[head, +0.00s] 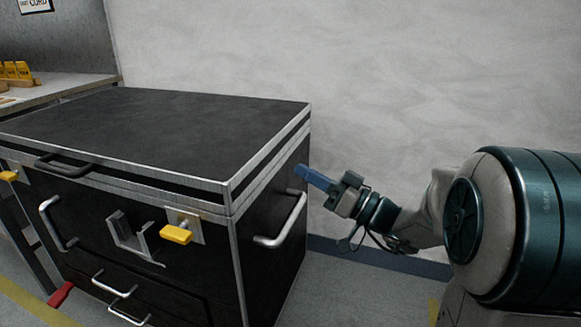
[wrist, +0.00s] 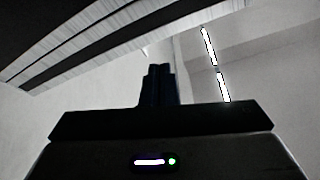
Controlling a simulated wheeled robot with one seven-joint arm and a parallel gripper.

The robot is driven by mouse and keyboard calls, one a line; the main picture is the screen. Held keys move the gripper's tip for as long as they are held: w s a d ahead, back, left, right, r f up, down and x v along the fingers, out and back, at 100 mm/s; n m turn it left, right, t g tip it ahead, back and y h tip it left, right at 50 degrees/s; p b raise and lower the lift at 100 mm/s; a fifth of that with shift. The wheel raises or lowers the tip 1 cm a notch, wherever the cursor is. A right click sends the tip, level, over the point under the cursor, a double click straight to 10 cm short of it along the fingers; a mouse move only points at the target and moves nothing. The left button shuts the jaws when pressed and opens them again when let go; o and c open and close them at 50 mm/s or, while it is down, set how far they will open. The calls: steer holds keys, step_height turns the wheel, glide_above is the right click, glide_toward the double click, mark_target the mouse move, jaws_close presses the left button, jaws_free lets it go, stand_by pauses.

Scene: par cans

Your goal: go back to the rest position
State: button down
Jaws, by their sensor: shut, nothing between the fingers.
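My gripper (head: 301,171) shows in the head view just right of the large black case, near its upper right edge. Its blue fingers are together with nothing between them, and they point left and slightly up toward the case. I cannot tell whether they touch it. The fingers also show as a dark closed pair in the wrist view (wrist: 158,72). My arm reaches in from the right side of the head view.
The black case (head: 170,135) with silver edges has a closed lid, side handles (head: 285,225) and yellow latches (head: 176,234). A bench (head: 60,88) stands behind it at left. A bare pale wall (head: 400,70) rises behind my arm. Some grey floor (head: 340,290) shows below.

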steer(key=s+a+r+m+g+h+p, duration=0.2)
steer(key=s+r+g+h+p, duration=0.25)
steer(key=s+p, duration=0.5)
steer(key=s+a+r+m+g+h+p, duration=0.15)
steer(key=s+r+g+h+p, duration=0.35)
steer(key=p, duration=0.8)
steer(key=s+d+r+m+h+p, duration=0.2)
steer(key=d+r+h+p, duration=0.2)
steer(key=d+r+p, duration=0.2)
steer(key=s+d+r+m+t+h+p, duration=0.1)
steer(key=d+r+h+p, duration=0.4)
steer(key=r+p, duration=0.5)
steer(key=s+d+m+p, duration=0.1)
steer(key=s+p, duration=0.1)
steer(key=p, duration=0.2)
steer(key=shift+d+r, duration=0.15)
steer(key=shift+r, duration=0.05)
